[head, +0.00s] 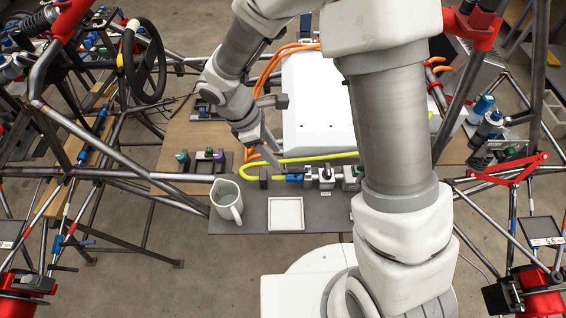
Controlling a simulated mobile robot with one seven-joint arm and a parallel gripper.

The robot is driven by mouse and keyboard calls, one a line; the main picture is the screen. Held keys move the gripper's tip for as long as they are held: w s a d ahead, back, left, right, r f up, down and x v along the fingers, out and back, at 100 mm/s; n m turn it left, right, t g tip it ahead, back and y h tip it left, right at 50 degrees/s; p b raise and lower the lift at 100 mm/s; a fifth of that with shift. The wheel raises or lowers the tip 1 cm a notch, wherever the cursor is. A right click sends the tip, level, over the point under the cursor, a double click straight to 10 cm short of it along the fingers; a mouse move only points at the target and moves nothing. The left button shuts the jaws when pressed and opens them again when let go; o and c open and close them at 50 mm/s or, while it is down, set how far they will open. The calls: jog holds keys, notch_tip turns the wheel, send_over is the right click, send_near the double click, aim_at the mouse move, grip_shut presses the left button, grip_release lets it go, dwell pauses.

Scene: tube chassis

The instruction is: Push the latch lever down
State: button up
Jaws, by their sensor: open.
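My gripper (262,153) is above the back edge of the grey mat, left of the white box, with its fingers pointing down. It is open, and I see nothing held in it. Below and right of it, a row of small fittings runs along the yellow hose, with a black block (264,178), a blue connector (294,178) and a metal valve-like piece (326,179). I cannot tell which small part is the latch lever; it may be hidden behind my arm or too small to make out.
A pale jug (227,199) and a square white tray (286,214) stand on the grey mat (255,222). A white box (312,110) is behind the yellow hose (300,160). Small coloured parts (200,160) sit to the left. Chassis tubes (100,140) flank the work area.

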aim_at(287, 171)
jog(key=x, duration=0.6)
jog(key=shift+d+f, duration=0.1)
jog(key=shift+f, duration=0.05)
jog(key=shift+c, duration=0.2)
grip_shut()
